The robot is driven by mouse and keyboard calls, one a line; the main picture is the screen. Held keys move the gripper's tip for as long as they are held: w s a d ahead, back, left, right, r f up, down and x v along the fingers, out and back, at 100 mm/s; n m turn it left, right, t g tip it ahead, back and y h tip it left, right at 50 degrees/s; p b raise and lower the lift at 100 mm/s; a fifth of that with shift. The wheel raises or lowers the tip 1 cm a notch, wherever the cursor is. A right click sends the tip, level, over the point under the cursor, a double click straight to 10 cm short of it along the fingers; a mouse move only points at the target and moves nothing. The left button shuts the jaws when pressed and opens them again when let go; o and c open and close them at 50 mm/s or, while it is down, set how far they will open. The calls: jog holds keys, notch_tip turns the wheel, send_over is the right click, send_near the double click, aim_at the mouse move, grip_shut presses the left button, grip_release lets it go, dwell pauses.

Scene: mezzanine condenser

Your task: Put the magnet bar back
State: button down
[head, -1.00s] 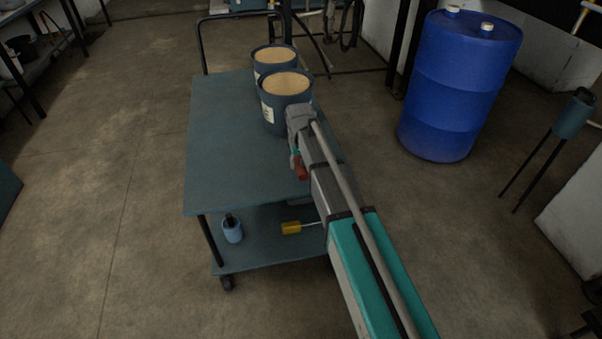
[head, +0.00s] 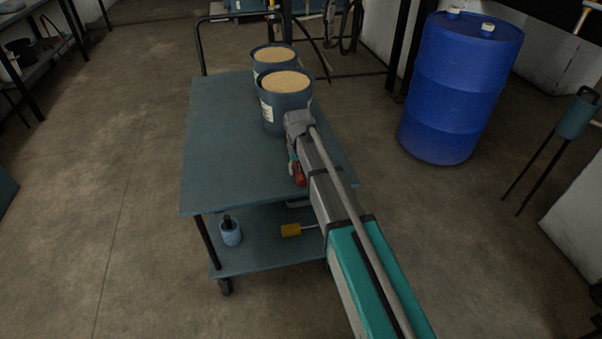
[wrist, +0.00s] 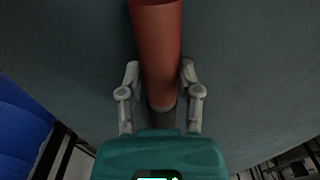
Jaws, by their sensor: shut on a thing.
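A red cylindrical bar with a dark grey end, which looks like the magnet bar (wrist: 156,45), runs between the fingers of my gripper (wrist: 159,84) in the wrist view. My gripper is shut on it. In the head view a short red part of the bar (head: 299,177) shows beside my arm, over the right side of the blue-grey cart top (head: 235,150). My arm hides much of the gripper there. I cannot tell the gap between the bar and the cart top.
Two blue tubs with tan contents, a near one (head: 284,118) and a far one (head: 261,67), stand on the cart's back right. Its lower shelf (head: 255,258) holds a small blue container (head: 230,233) and a yellow item (head: 291,230). A blue drum (head: 458,90) stands right. The cart top's left is clear.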

jog(key=shift+f, duration=0.1)
dwell(0.3)
jog(key=shift+c, duration=1.4)
grip_release()
notch_tip(320, 180, up, 12)
jog(key=p, duration=1.2)
jog(key=shift+s, duration=0.1)
jog(key=shift+d, duration=0.1)
